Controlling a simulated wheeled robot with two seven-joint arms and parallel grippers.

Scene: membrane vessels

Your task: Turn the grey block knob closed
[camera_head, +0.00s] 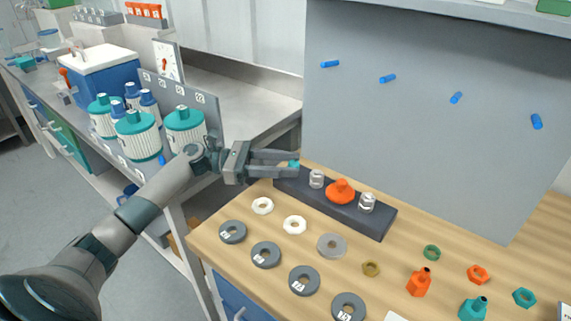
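The dark grey block (334,204) lies along the back of the wooden bench top, in front of the grey panel. An orange knob (341,191) stands at its middle, between two clear or metallic fittings, one on the left (317,179) and one on the right (367,202). My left gripper (296,164) reaches in from the left near the block's left end, left of the orange knob. Its two fingers are apart, with a small teal piece (294,164) between the tips. I cannot tell whether they grip it. My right gripper is not in view.
Grey numbered rings (266,254), white rings (263,205) and small coloured nuts lie in front of the block. Orange (419,282) and teal (473,309) fittings stand at right. White-and-teal filter vessels (139,134) stand on the left bench. The panel (420,140) closes off the back.

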